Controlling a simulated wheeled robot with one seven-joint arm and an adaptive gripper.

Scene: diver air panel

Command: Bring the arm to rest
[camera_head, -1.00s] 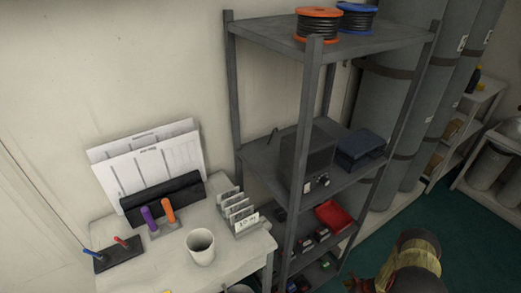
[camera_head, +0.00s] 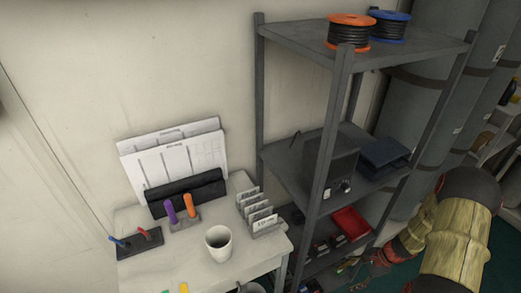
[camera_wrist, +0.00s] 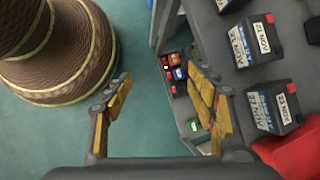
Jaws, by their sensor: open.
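My gripper (camera_wrist: 162,108) is open in the wrist view, its two yellow-padded fingers wide apart with nothing between them. It is over the teal floor (camera_wrist: 135,135), close beside the lower shelves of the grey rack. In the head view my arm, in a tan cover, comes in at the lower right in front of the rack. The gripper end there is small and partly hidden by the rack's lower part.
The grey rack (camera_head: 335,150) holds cable reels (camera_head: 350,32), a dark box (camera_head: 331,160) and a red tray (camera_head: 351,223). Black labelled batteries (camera_wrist: 272,108) show in the wrist view. A white cup (camera_head: 219,242) stands on the desk (camera_head: 150,270) at left. Grey cylinders (camera_head: 425,100) stand behind.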

